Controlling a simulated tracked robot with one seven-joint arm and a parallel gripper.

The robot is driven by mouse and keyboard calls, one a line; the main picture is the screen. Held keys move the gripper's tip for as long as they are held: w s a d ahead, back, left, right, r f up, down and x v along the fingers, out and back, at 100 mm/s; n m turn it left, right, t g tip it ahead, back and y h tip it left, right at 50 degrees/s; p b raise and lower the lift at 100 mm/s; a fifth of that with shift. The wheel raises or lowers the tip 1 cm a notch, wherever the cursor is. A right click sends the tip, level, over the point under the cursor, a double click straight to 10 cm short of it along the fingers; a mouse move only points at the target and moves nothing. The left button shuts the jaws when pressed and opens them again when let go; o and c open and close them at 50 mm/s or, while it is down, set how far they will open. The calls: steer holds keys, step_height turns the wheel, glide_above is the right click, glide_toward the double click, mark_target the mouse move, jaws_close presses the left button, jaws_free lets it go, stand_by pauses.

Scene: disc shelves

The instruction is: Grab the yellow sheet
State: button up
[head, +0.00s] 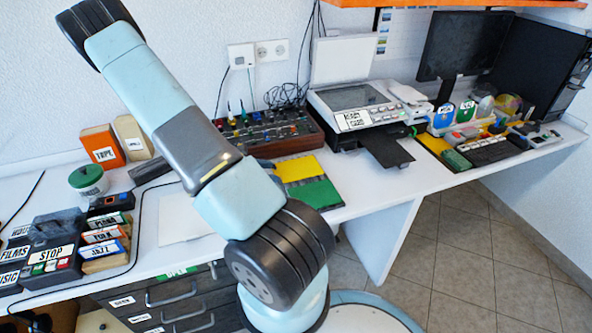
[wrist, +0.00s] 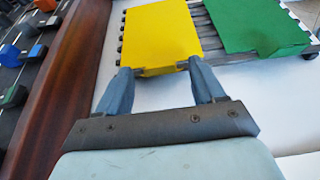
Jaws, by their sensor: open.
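The yellow sheet (wrist: 158,36) lies on a slatted grey rack on the white desk, just beyond my fingertips in the wrist view. It also shows in the head view (head: 296,168), at the right of my arm. My gripper (wrist: 156,72) is open, with one finger at each side of the sheet's near edge. The fingertips look very close to that edge; I cannot tell whether they touch it. Nothing is held between them.
A green sheet (wrist: 255,25) lies beside the yellow one on the rack. A wood-sided mixer (wrist: 62,85) stands close at the left. A printer (head: 365,100) stands further right on the desk. White desk surface (wrist: 285,100) is clear at the right of my gripper.

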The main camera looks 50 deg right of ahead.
steer(key=shift+c, duration=0.3)
steer(key=c, duration=1.1)
steer(key=shift+o, duration=0.2)
